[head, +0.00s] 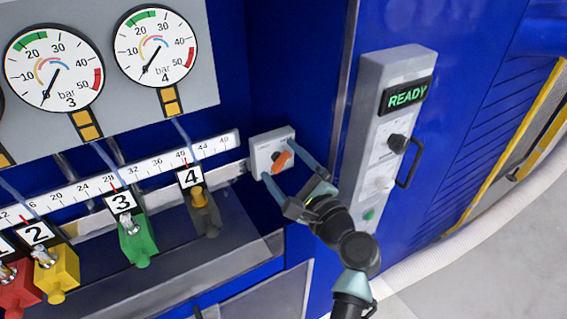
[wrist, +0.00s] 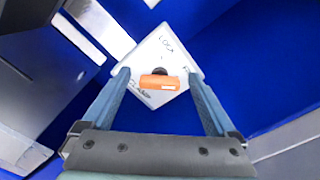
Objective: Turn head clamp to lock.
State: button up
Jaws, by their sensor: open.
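The head clamp is an orange handle (head: 281,161) on a white-grey plate (head: 262,148) fixed at the right end of the ruler. In the wrist view the orange handle (wrist: 160,82) lies level across the picture, and the plate (wrist: 150,45) behind it carries lettering, partly readable as "LOCK" and "CLAMP". My gripper (head: 284,186) is open in front of the plate. In the wrist view its two blue fingers (wrist: 160,92) stand on either side of the handle, with visible gaps to it. The handle is not gripped. How far the fingertips are from the plate is hard to tell.
A grey control panel (head: 374,150) with a green "READY" display (head: 405,96) stands right of my arm. Gauges (head: 155,46) hang above left. A ruler (head: 150,165) and coloured numbered heads (head: 137,240) lie left. Blue walls surround the clamp.

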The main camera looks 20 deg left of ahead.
jog(key=c, duration=1.4)
jog(key=shift+o, duration=0.2)
jog(key=shift+f+n+b, duration=0.15)
jog(key=shift+n+b, duration=0.15)
jog(key=shift+b, duration=0.1)
jog(key=n+b, duration=0.1)
jog(key=b, duration=0.1)
jog(key=n+b, duration=0.1)
jog(key=n, duration=0.1)
jog(key=shift+f+n+b, duration=0.2)
jog(key=shift+n+b, duration=0.1)
jog(key=shift+b, duration=0.1)
jog(key=n+b, duration=0.5)
jog(key=shift+f+n, duration=0.15)
jog(key=shift+n, duration=0.15)
jog(key=n+b, duration=0.4)
jog(key=b, duration=0.1)
jog(key=shift+f, duration=0.1)
jog(key=shift+n+b, duration=1.7)
jog(key=shift+n, duration=0.4)
jog(key=shift+r, duration=0.2)
